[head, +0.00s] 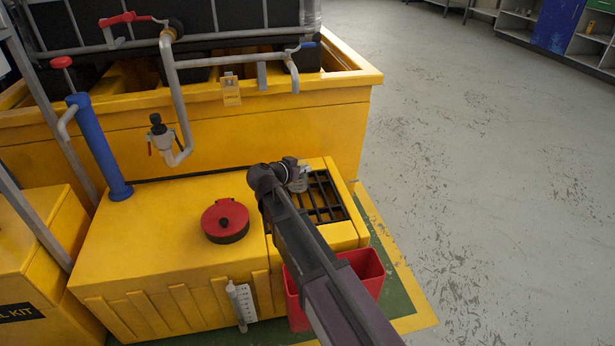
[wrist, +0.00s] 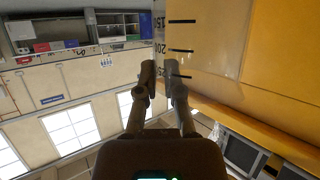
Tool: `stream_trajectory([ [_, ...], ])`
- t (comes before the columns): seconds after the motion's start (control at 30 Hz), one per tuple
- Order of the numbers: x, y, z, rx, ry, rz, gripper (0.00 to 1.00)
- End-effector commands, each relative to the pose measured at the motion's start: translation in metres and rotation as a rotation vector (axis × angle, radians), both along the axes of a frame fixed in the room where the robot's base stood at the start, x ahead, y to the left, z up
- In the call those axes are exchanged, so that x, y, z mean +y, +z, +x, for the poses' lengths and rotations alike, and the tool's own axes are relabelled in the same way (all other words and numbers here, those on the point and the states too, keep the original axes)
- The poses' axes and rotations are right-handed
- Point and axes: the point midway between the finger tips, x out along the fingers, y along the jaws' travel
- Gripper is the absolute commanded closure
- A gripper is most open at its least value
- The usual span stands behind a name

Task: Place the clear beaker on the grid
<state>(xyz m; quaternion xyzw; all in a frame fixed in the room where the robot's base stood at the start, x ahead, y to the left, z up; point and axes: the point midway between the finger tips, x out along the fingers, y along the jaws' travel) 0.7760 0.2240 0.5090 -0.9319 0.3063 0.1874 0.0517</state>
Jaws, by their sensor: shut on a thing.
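The clear beaker (head: 299,184) is at the far left part of the dark slatted grid (head: 330,207) on the yellow unit. In the wrist view the beaker's wall with black volume marks (wrist: 182,50) fills the area close beside the fingers, with yellow showing through it. My gripper (head: 291,169) is at the beaker's upper edge. In the wrist view my gripper (wrist: 161,75) has its two fingers close together, shut on the beaker's wall. I cannot tell whether the beaker's base touches the grid bars. My arm hides part of the grid's near left side.
A red round lid (head: 225,220) lies left of the grid. A tap pipe (head: 178,110) and blue pump (head: 98,145) rise behind and left. A yellow bund wall (head: 300,130) stands behind the grid. A red bin (head: 366,269) sits in front. Open floor lies to the right.

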Motion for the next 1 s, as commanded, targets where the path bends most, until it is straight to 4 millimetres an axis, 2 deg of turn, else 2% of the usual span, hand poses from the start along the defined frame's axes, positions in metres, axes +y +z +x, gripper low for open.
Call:
stream_trajectory([
  [0.03,0.000,-0.008,0.000,0.000,0.000,0.000,1.00],
  [0.17,0.000,-0.014,0.000,0.000,0.000,0.000,1.00],
  [0.73,0.000,-0.019,0.000,0.000,0.000,0.000,1.00],
  [0.8,0.000,-0.017,0.000,0.000,0.000,0.000,0.73],
  [0.87,0.000,-0.017,0.000,0.000,0.000,0.000,0.55],
  [1.0,0.000,-0.017,0.000,0.000,0.000,0.000,0.55],
])
